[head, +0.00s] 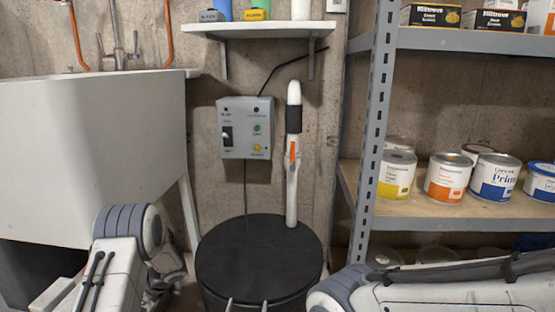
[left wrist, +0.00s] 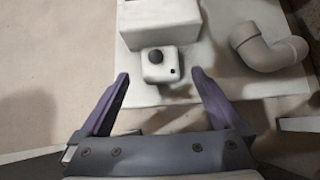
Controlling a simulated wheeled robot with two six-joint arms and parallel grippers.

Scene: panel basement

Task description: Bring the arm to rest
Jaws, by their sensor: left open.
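My left arm (head: 125,255) comes in at the lower left of the head view, folded, below the white tub. Its gripper cannot be made out clearly there. In the left wrist view my left gripper (left wrist: 160,73) is open, with its two purple fingers apart and nothing between them. Beyond the fingertips is a small white block with a black knob (left wrist: 157,64), apart from them as far as I can tell. My right arm (head: 430,285) lies across the lower right of the head view. Its gripper does not show.
A round black lid (head: 258,258) with a white pipe (head: 292,160) is at centre. A grey control box (head: 245,128) hangs on the wall. A white tub (head: 90,150) is left, a shelf of paint cans (head: 355,190) right. A pipe elbow (left wrist: 268,50) lies in the wrist view.

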